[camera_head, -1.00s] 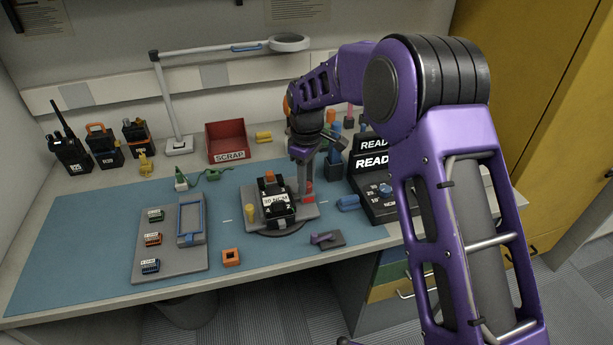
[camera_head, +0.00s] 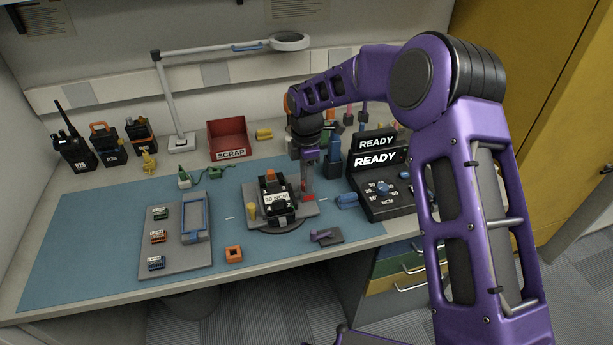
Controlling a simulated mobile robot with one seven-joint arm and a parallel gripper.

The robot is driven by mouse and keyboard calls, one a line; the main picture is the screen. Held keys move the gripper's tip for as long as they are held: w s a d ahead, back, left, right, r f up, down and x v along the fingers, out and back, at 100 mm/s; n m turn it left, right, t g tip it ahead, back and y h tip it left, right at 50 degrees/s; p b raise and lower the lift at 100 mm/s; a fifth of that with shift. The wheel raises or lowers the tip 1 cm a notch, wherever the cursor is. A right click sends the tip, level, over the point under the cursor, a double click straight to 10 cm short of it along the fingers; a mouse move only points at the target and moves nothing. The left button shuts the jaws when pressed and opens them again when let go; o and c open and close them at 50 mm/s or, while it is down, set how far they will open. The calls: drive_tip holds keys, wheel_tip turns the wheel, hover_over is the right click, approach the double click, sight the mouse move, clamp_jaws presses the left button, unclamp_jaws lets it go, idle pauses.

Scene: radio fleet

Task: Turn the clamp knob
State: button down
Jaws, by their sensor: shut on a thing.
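The clamp fixture (camera_head: 305,211) is a grey plate near the middle of the bench. A black radio (camera_head: 276,209) with an orange top and a white label lies in it. A small red part, which I take for the clamp knob (camera_head: 309,198), shows at the plate's right side. My gripper (camera_head: 308,188) points down over it from above and is shut on it. The fingers hide most of the knob, so its turn angle cannot be seen. A yellow peg (camera_head: 251,212) stands at the fixture's left side.
A black torque station (camera_head: 380,200) with a dial and READY signs stands close right of my gripper. A red scrap bin (camera_head: 229,138) and lamp (camera_head: 181,143) stand behind.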

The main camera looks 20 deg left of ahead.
drive_tip(key=shift+n, duration=0.5)
drive_tip(key=c, duration=0.5)
unclamp_jaws()
drive_tip(key=shift+c, duration=0.2)
drive_tip(key=shift+r, duration=0.15)
wheel_tip(320, 180, up, 17)
